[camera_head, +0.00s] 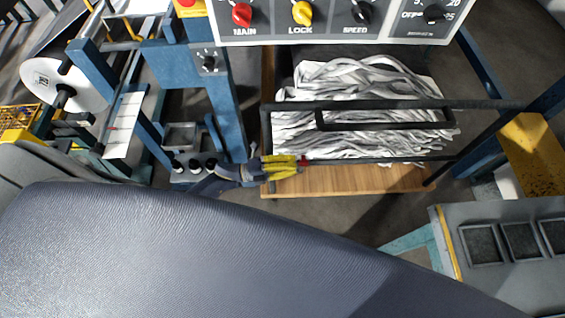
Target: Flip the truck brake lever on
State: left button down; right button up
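My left gripper (290,165) has yellow fingers and is near the left end of the truck's front edge. The fingers point right and look close together; the gap between them is too small to read. My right gripper is not in view.
A grey control panel (340,28) with red, yellow and black knobs stands above the truck. A blue machine frame (215,100) is at the left. A grey bench with square trays (480,244) is at the lower right. Much of the lower view is blocked near the camera.

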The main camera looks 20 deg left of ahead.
pick_arm(q)
jog(key=shift+w+d, duration=0.25)
jog(key=shift+d, duration=0.25)
jog(key=shift+x, duration=0.75)
jog(key=shift+s, duration=0.15)
jog(key=r+v, duration=0.1)
jog(key=v, duration=1.2)
jog(key=shift+a+r, duration=0.2)
jog(key=shift+a, duration=0.3)
jog(key=shift+s, duration=0.1)
jog(key=c, duration=2.1)
grip_release()
